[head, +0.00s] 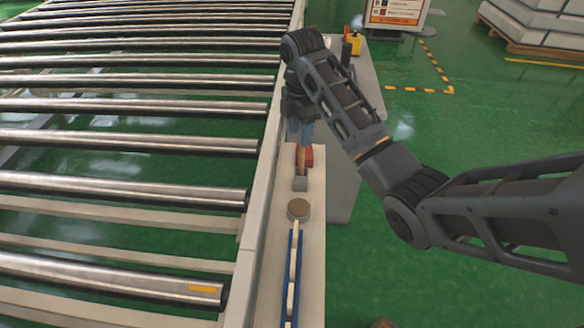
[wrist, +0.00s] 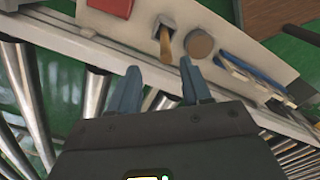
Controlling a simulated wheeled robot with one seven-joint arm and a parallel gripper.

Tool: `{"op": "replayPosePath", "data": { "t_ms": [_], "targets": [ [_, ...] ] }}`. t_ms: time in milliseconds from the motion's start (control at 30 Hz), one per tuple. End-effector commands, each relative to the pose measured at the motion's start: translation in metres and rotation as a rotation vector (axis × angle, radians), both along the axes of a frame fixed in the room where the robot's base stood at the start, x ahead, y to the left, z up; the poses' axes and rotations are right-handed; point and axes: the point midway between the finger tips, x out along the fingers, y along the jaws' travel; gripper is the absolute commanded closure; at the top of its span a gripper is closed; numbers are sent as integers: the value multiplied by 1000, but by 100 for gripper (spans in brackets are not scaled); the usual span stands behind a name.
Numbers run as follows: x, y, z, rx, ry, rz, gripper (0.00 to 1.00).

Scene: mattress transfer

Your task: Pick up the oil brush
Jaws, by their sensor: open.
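The oil brush shows its tan wooden handle (head: 301,160) in the head view, at a small grey square piece on the narrow pale ledge (head: 313,235). I cannot tell whether that grey piece is the brush's head or a holder. The handle also shows in the wrist view (wrist: 165,44), just beyond my fingertips and roughly between them in the picture. My gripper (head: 301,140) is open, its two blue-grey fingers apart and pointing down over the ledge on the far side of the brush. The wrist view shows both fingers (wrist: 160,66) with the handle not held.
A red block (head: 308,154) lies beside the brush. A round brown-topped container (head: 298,209) stands nearer, then a blue-edged holder (head: 290,270) with white pieces. The metal roller conveyor (head: 120,140) fills the left. Green floor (head: 390,290) is open at right.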

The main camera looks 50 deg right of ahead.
Motion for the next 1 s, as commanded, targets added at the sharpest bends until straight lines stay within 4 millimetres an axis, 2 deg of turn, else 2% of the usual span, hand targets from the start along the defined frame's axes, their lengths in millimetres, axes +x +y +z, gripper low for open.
{"op": "replayPosePath", "data": {
  "t_ms": [100, 367, 700, 1000],
  "targets": [
    [0, 0, -14, 1, 1, -1, 52],
    [-2, 0, -32, 0, 0, -1, 52],
    [-9, 1, -72, 1, 1, -1, 52],
    [-9, 1, -75, 0, -1, -1, 53]
  ]
}}
